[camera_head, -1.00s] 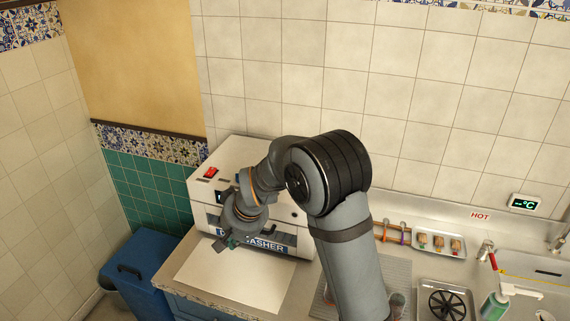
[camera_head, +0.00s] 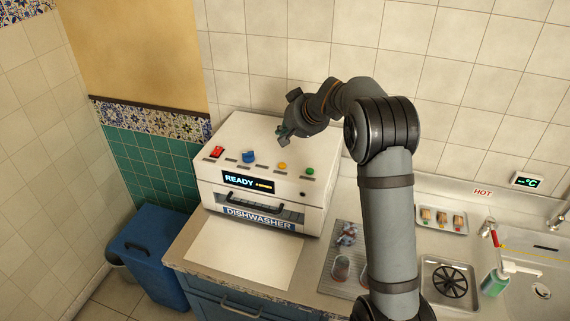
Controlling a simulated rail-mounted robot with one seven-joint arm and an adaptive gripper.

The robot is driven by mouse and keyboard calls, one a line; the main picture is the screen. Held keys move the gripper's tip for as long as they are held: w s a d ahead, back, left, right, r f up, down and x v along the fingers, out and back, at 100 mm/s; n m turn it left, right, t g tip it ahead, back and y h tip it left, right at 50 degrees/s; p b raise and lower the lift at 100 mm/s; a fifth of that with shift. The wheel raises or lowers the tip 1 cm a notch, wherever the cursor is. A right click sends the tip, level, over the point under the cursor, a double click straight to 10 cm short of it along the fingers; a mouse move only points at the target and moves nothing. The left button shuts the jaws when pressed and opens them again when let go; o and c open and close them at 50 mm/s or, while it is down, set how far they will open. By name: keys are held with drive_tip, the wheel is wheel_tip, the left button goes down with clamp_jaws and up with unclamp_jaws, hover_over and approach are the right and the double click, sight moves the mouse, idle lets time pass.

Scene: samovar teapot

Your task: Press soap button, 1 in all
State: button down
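The white dishwasher (camera_head: 262,170) stands on the counter with its door shut and its display (camera_head: 248,182) reading READY. Along its top front edge are a red switch (camera_head: 216,152), a blue knob (camera_head: 249,157), a yellow button (camera_head: 282,166) and a green button (camera_head: 310,171). Their small labels are too small to read, so I cannot tell which is the soap button. My gripper (camera_head: 284,133) is above the dishwasher top, behind the yellow button in the picture and apart from it. Its fingers are small and dark; I cannot tell whether they are open or shut.
A pale sheet (camera_head: 245,252) lies before the dishwasher. To the right are a ribbed drying mat (camera_head: 340,255) with glasses, a tray (camera_head: 442,218) of small items, a drain basin (camera_head: 450,284) and a green bottle (camera_head: 494,284). A blue bin (camera_head: 150,255) stands left.

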drive_tip(key=shift+a+f, duration=0.1)
drive_tip(key=shift+f, duration=0.1)
drive_tip(key=b, duration=0.6)
hover_over(283, 166)
wheel_tip(283, 166, down, 8)
drive_tip(key=shift+w+r, duration=0.1)
drive_tip(key=shift+w, duration=0.05)
drive_tip(key=shift+f+b, duration=0.4)
drive_tip(key=shift+b, duration=0.3)
drive_tip(key=shift+f, duration=0.1)
idle(0.7)
drive_tip(key=shift+f+b, duration=0.3)
drive_tip(key=shift+b, duration=0.35)
drive_tip(key=shift+f+b, duration=0.45)
drive_tip(key=shift+b, duration=0.15)
idle(0.4)
drive_tip(key=shift+r, duration=0.1)
drive_tip(key=shift+r+p, duration=0.55)
drive_tip(key=shift+r, duration=0.2)
